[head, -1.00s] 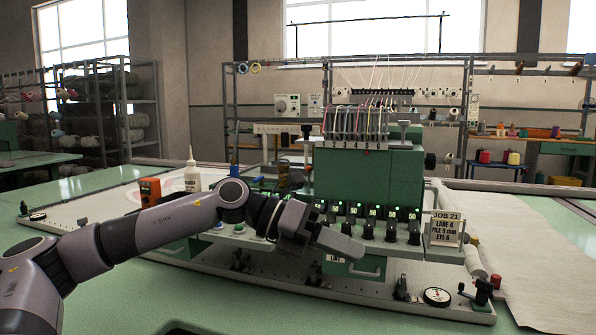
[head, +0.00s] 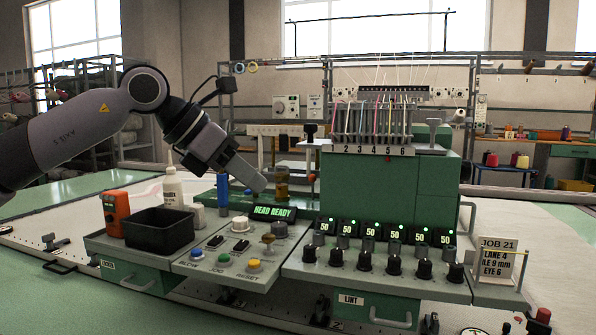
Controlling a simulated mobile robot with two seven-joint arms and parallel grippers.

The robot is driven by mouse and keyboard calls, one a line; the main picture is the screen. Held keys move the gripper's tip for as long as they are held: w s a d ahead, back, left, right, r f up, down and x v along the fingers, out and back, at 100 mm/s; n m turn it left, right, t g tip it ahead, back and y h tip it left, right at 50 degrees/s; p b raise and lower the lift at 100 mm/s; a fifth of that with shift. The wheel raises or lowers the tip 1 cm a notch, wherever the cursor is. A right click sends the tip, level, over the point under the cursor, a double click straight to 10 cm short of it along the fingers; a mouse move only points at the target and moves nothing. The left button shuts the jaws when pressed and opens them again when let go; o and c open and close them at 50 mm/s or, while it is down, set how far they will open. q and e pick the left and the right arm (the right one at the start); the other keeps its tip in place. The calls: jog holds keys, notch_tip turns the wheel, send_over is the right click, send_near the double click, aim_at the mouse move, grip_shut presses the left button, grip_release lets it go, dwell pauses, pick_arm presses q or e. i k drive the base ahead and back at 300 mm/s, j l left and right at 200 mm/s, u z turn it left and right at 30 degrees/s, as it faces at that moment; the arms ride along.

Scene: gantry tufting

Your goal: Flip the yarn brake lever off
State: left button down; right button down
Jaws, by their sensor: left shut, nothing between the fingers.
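My left gripper (head: 259,183) is shut and empty. It points down and right, above the control panel's back edge and left of the green tufting head (head: 390,195). A small amber cylinder (head: 282,188) stands just right of its fingertips; I see no clear contact. No part is legibly marked as the yarn brake lever. A black-topped upright part (head: 310,132) stands left of the head, and a grey T-shaped part (head: 432,127) stands on the head's right top; I cannot tell whether either is the lever. My right gripper is not in view.
The panel has a lit "HEAD READY" display (head: 273,212), coloured buttons (head: 224,262) and a row of black knobs (head: 364,261). A black bin (head: 159,231), an orange device (head: 115,214) and a white bottle (head: 173,187) stand at left. A job card (head: 497,258) stands at right.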

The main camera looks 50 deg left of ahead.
aim_at(312, 178)
jog(key=i+j, duration=0.2)
jog(key=j, duration=0.15)
jog(key=i+j, duration=0.2)
jog(key=j, duration=0.15)
jog(key=i+j, duration=0.2)
jog(key=j, duration=0.2)
